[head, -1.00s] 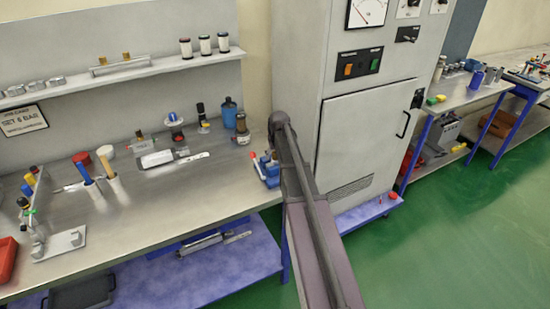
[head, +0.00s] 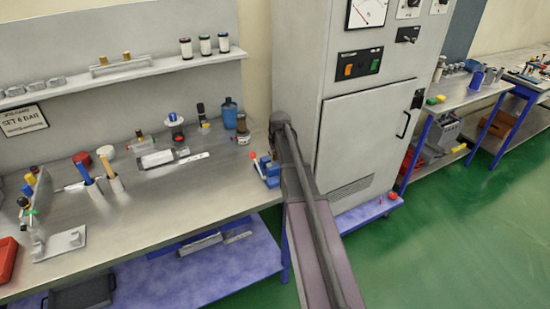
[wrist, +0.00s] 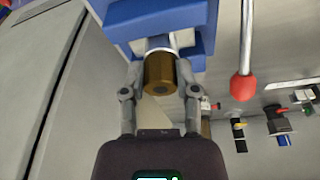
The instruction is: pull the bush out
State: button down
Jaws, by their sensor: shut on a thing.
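I cannot tell how deep the bush sits in the collar. In the head view the blue vise (head: 267,170) stands at the bench's right end, partly behind my arm. The bush and my gripper are hidden there.
A rod with a red ball end (wrist: 242,86) hangs close to the right of the vise in the wrist view. A grey cabinet (head: 365,150) stands right of the bench.

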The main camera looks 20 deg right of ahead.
jog(key=shift+r+p, duration=1.6)
jog(key=shift+p, duration=0.05)
dwell(0.6)
jog(key=shift+r+p, duration=2.45)
jog(key=shift+r, duration=0.05)
jog(key=shift+d+f, duration=0.1)
jog(key=shift+f, duration=0.05)
